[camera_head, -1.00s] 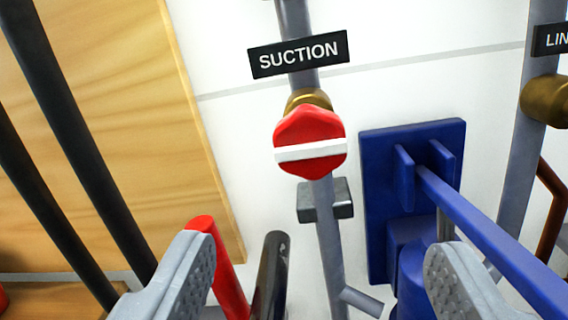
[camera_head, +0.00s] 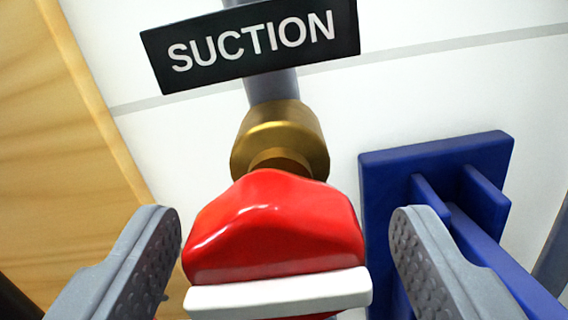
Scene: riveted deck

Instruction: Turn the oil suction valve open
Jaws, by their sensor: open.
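The suction valve's red knob (camera_head: 275,228) has a white bar (camera_head: 280,292) across its face, lying nearly level in the picture. Behind it is a brass valve body (camera_head: 280,140) on a grey pipe (camera_head: 270,88). A black SUCTION label (camera_head: 250,45) sits above. My gripper (camera_head: 285,225) is open, with one grey finger on each side of the knob. A gap shows between each finger and the knob. The lower part of the knob is cut off by the picture's bottom edge.
A blue bracket (camera_head: 385,185) with a blue lever (camera_head: 490,245) stands close to the right, behind the right finger. A wooden panel (camera_head: 50,130) is at the left. The white wall (camera_head: 440,80) behind is bare at the upper right.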

